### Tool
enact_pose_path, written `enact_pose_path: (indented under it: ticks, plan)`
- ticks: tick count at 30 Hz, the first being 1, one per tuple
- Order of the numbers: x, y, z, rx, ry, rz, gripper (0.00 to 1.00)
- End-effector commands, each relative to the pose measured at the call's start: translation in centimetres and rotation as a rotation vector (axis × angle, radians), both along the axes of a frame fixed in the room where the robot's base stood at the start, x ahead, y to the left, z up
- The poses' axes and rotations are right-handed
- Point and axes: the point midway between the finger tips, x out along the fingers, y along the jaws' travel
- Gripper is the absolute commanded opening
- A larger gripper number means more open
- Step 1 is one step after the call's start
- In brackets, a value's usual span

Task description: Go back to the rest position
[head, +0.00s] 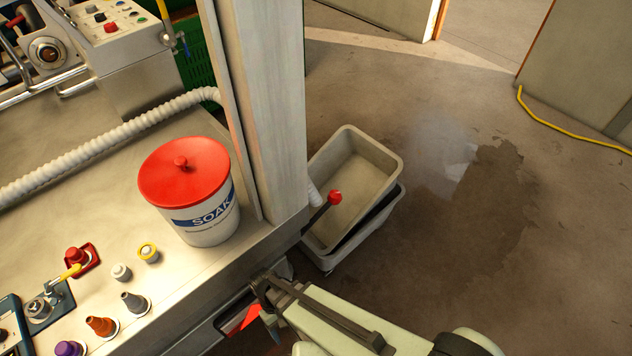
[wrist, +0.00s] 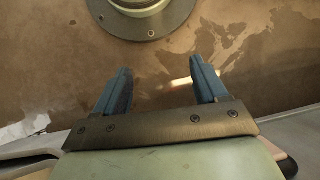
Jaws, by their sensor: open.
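My gripper (wrist: 160,66) shows in the wrist view with its two blue fingers well apart and nothing between them. Beyond the fingertips is a brown, wet-stained surface with a round metal flange (wrist: 152,14) at the top edge. In the head view my pale green arm (head: 345,318) reaches in from the lower right toward the front edge of the metal bench (head: 185,275). The fingers cannot be made out clearly there.
A white SOAK tub (head: 205,222) with a red lid stands on the bench near several coloured knobs. A post (head: 268,110) rises at the bench corner. The floor to the right is open, with a wet patch.

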Motion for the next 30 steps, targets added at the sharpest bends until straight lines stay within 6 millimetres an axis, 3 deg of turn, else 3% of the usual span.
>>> enact_pose_path:
  ticks: [6, 15, 30]
  plan:
    - [1.9, -5.1, -0.5, -0.014, 0.000, -0.118, 0.72]
    - [3.1, -11.6, -1.2, -0.032, 0.004, -0.273, 0.72]
    - [2.0, -21.5, -1.8, -0.058, 0.018, -0.527, 0.72]
